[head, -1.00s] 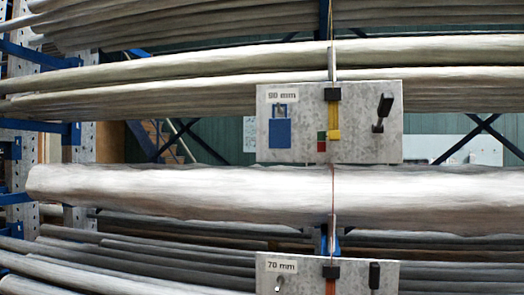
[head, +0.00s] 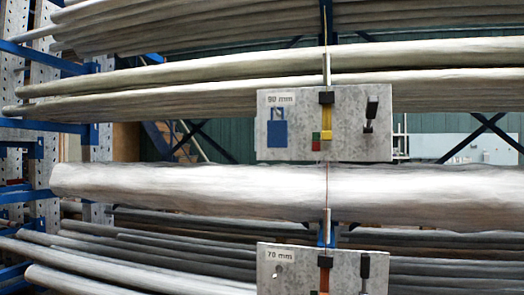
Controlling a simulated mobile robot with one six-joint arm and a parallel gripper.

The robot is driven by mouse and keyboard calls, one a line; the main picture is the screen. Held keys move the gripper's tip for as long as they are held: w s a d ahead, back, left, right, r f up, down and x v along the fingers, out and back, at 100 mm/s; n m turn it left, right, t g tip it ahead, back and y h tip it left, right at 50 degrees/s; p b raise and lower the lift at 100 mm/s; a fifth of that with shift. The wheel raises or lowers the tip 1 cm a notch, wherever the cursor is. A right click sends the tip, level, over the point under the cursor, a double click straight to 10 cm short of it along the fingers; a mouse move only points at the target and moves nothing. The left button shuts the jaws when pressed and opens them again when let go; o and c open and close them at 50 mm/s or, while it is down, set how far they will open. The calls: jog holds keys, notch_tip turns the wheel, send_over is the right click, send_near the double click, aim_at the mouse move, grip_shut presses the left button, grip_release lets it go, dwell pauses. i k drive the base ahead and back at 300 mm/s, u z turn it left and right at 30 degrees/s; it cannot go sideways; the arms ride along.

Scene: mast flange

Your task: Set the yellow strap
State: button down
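The yellow strap (head: 327,125) hangs on the upper grey panel (head: 361,146), which carries a "90 mm" label. A black block (head: 326,97) sits at the strap's upper end. A small red and green marker (head: 316,141) lies beside the strap's lower left. To the strap's right is a black lever (head: 371,108) on a small bracket. To its left is a blue padlock-shaped mark (head: 277,128). A thin line runs vertically above and below the panel, in line with the strap. My gripper is not in view.
A lower grey panel (head: 342,277) labelled "70 mm" has an orange-brown strap (head: 324,279) and a black handle (head: 365,266). Long pale poles (head: 200,192) run across behind the panels, on a rack with blue arms (head: 45,57) and perforated grey posts at left.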

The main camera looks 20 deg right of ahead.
aim_at(326, 133)
jog(key=u, duration=0.05)
jog(key=k, duration=0.95)
jog(key=z, duration=0.5)
jog(key=i, duration=1)
jog(key=z, duration=0.1)
